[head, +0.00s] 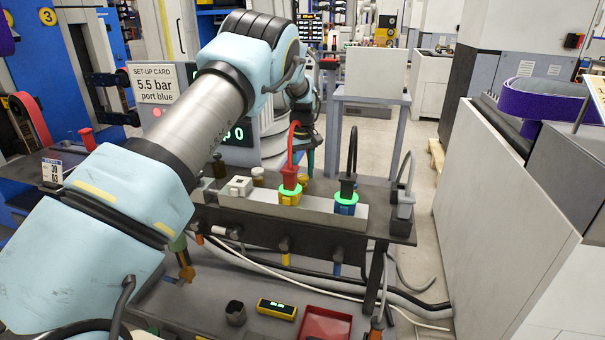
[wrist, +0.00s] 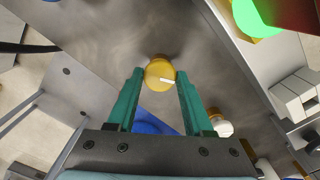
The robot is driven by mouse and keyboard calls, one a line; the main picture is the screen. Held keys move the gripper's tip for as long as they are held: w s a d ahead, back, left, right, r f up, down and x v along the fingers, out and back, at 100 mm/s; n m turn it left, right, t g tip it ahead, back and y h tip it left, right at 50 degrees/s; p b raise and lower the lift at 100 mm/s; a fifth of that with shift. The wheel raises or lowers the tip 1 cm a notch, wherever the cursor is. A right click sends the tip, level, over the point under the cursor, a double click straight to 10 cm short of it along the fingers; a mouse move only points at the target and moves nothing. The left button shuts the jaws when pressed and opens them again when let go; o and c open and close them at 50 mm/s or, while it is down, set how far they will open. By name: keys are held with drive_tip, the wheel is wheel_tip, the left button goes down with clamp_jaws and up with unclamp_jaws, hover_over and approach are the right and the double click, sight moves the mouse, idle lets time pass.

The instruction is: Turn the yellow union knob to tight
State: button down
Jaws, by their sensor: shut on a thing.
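The yellow union knob (wrist: 160,75) shows in the wrist view as a round yellow cap with a short white mark on its face. My gripper (wrist: 159,72) has its two green fingers on either side of the knob, closed against it near their tips. The white mark points to the right in the wrist view. In the head view my arm reaches over the bench, and a green finger (head: 310,160) shows behind the red plug. The knob is mostly hidden there.
A red plug (head: 290,174) in a yellow socket and a black plug (head: 347,185) in a blue socket, both with green rings, stand on the grey block. A grey plug (head: 404,205) stands at right.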

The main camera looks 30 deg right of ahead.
sight(302, 176)
drive_tip(key=m, duration=0.5)
drive_tip(key=shift+m, duration=0.3)
idle(0.4)
drive_tip(key=shift+c, duration=1.5)
unclamp_jaws()
drive_tip(key=shift+r, duration=0.1)
wheel_tip(302, 176, up, 11)
drive_tip(key=b, duration=0.2)
